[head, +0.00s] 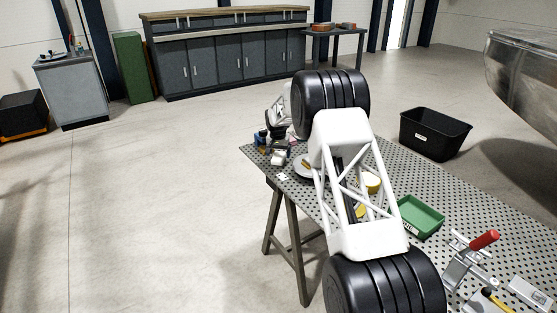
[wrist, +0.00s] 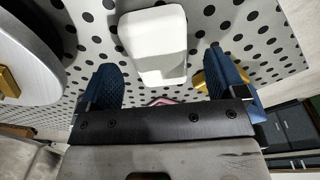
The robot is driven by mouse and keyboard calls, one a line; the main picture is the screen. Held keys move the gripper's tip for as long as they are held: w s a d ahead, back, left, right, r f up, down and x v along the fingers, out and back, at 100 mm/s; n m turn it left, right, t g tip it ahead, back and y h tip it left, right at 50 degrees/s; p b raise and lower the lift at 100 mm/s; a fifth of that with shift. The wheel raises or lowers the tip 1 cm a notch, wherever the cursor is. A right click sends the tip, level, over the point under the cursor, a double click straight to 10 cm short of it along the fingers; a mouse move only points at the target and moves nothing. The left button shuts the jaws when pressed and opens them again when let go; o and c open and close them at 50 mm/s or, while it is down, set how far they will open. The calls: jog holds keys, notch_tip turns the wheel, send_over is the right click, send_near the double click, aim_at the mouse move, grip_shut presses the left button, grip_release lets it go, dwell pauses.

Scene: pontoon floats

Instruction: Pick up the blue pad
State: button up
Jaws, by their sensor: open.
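My gripper (head: 276,141) is at the far left end of the perforated table in the head view, pointing down. In the wrist view my gripper (wrist: 160,64) is open, with a blue ribbed finger on each side. I cannot make out a separate blue pad: the blue I see in both views appears to be my own fingers. Parts of the table are hidden behind my arm.
A round plate (wrist: 30,50) with a gold piece (wrist: 9,82) lies left of the fingers. The perforated table (head: 470,205) also holds a green tray (head: 421,217) and a red-handled clamp (head: 484,240). A black crate (head: 434,134) stands on the floor behind.

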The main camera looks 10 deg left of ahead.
aim_at(278, 156)
jog(key=shift+w+f, duration=0.1)
jog(key=shift+f, duration=0.95)
jog(key=c, duration=1.1)
jog(key=shift+o, duration=0.2)
jog(key=shift+r, duration=0.1)
jog(key=shift+r, duration=4.9)
